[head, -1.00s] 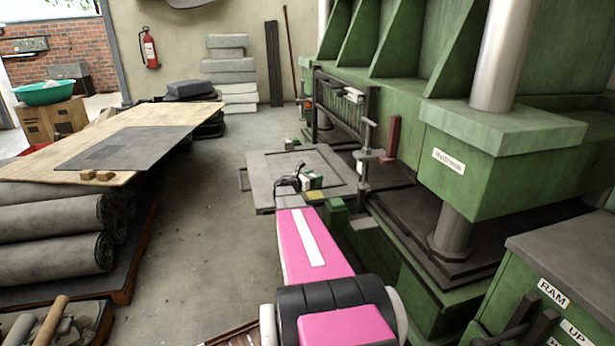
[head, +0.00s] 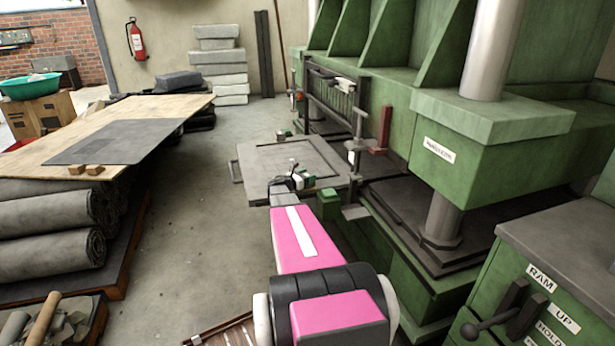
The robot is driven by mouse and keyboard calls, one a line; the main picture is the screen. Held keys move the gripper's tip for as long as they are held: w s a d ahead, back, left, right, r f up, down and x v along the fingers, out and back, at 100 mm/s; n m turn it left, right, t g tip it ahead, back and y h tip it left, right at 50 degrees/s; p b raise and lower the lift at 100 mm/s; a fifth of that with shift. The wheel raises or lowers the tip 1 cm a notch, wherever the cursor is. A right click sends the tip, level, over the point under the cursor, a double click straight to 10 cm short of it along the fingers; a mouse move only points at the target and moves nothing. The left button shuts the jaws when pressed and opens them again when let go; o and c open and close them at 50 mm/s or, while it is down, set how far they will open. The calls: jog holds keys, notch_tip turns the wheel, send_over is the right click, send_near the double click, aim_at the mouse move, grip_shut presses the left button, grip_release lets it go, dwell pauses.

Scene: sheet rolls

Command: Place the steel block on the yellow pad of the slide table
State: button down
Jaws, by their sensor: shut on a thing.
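The slide table (head: 262,155) is a flat grey plate in front of the green press, in the middle of the head view. My arm reaches out with its pink link, and my gripper (head: 290,180) is low over the near edge of the slide table. The gripper is small in this view and is shut on the steel block, whose outline is mostly hidden by the gripper and wrist. The yellow pad does not show now; my gripper and arm cover the place where it was seen. I cannot tell whether the block touches anything below.
The green press (head: 500,150) stands at the right, with a control box (head: 560,240) in front. A green post (head: 329,204) stands just right of my arm. Wooden boards (head: 100,110) with a dark sheet and rolls (head: 50,245) are at left. The floor between is clear.

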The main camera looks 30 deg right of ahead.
jog(key=shift+c, duration=1.4)
grip_release()
jog(key=shift+f, duration=0.1)
jog(key=shift+s+a, duration=0.1)
jog(key=shift+a, duration=0.15)
jog(key=s+a, duration=0.2)
jog(key=a, duration=0.9)
jog(key=s+a+f+m+g+y, duration=0.1)
jog(key=s+a+m+y, duration=0.5)
jog(key=a, duration=0.5)
jog(key=s+a+f+m+g+y, duration=0.1)
jog(key=s+a+f+m+y, duration=0.1)
jog(key=s+a+m+y, duration=0.4)
jog(key=s+a+f+m+y, duration=0.2)
jog(key=s+a+m+y, duration=0.3)
jog(key=s+a, duration=0.5)
jog(key=a+m, duration=0.2)
jog(key=a, duration=0.4)
jog(key=shift+s+m+g+y, duration=0.3)
jog(key=shift+m+g+y, duration=0.1)
